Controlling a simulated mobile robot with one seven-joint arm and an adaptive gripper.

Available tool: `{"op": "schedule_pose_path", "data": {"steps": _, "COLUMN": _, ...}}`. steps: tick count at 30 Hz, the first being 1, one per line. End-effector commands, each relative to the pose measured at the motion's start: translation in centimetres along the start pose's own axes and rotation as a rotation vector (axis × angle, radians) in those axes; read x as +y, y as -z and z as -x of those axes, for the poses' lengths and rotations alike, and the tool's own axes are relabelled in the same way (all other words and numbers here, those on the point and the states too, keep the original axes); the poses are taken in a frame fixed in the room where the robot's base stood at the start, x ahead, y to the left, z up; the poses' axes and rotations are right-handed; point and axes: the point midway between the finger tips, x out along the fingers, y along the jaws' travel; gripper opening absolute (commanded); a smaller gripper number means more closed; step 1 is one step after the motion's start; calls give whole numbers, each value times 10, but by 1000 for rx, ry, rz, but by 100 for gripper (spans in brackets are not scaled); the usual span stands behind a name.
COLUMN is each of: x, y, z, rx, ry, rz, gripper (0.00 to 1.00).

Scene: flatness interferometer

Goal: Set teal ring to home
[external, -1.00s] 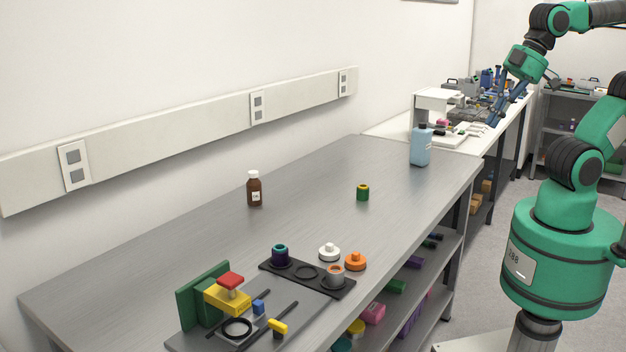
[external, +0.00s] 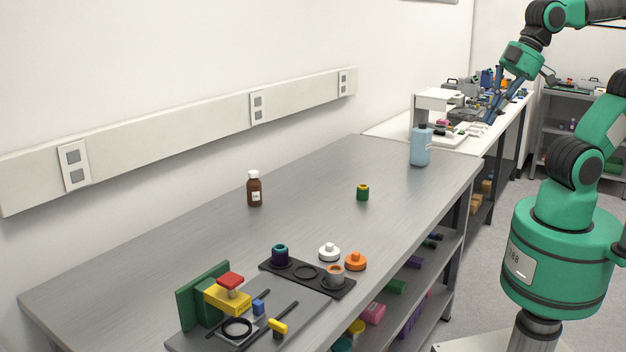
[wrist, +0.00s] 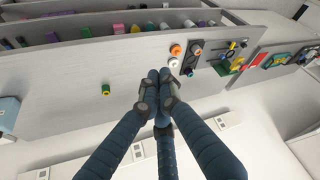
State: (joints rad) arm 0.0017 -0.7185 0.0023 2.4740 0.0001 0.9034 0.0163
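A dark purple cylinder with a teal rim (external: 281,253) stands upright at the left position of a black three-place plate (external: 305,284); it is the only teal I make out on the tabletop. The plate's middle position (external: 305,272) is an empty dark circle. A grey cylinder with an orange-brown rim (external: 336,274) stands at the right position. The plate also shows in the wrist view. My gripper (wrist: 160,76) is raised at the far right of the external view, well away from the plate; its blue fingers meet at the tips with nothing between them.
A green ring with a yellow rim (external: 362,193), a brown bottle (external: 254,190) and a blue bottle (external: 421,148) stand on the grey bench. White (external: 329,252) and orange (external: 355,261) knobbed pieces sit beside the plate. A coloured fixture (external: 228,297) is at the front left. Mid-bench is mostly clear.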

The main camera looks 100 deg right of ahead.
Motion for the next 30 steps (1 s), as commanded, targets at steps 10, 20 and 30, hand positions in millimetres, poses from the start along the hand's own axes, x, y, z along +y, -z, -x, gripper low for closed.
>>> {"op": "schedule_pose_path", "data": {"steps": 10, "x": 2, "y": 52, "z": -1, "rx": -48, "ry": -6, "rz": -70, "gripper": 0}}
{"op": "schedule_pose_path", "data": {"steps": 20, "x": 4, "y": 113, "z": -13, "rx": -99, "ry": -15, "rz": -154, "gripper": 0}}
{"op": "schedule_pose_path", "data": {"steps": 30, "x": 9, "y": 172, "z": -37, "rx": -153, "ry": -29, "rz": -240, "gripper": 0}}
